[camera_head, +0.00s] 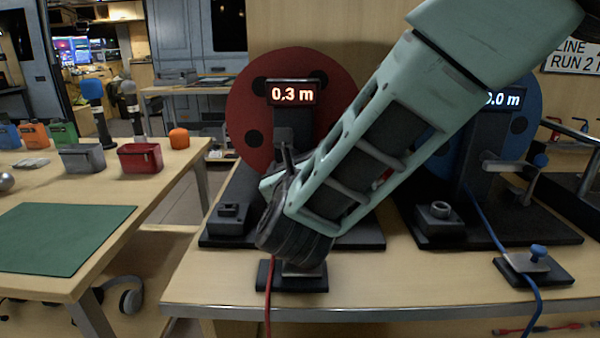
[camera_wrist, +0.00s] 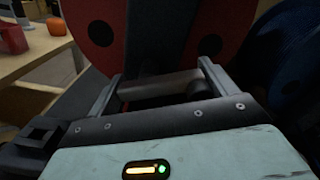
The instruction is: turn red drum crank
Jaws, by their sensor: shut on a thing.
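The red drum (camera_head: 262,115) stands upright on a dark base (camera_head: 365,235), with a display (camera_head: 293,93) reading 0.3 m. It also fills the back of the wrist view (camera_wrist: 105,15). My gripper (camera_wrist: 160,82) is in front of the drum, with a finger at each side of a grey crank handle (camera_wrist: 150,88). It is shut on that handle. In the head view my arm and wrist cover the crank and the lower right of the drum. A red cable (camera_head: 268,295) hangs down at the front.
A blue drum (camera_head: 525,110) with its own crank (camera_head: 510,167) and base stands close on the right, partly behind my arm. A separate table with a green mat (camera_head: 60,238) and several containers is at left. A floor gap lies between the tables.

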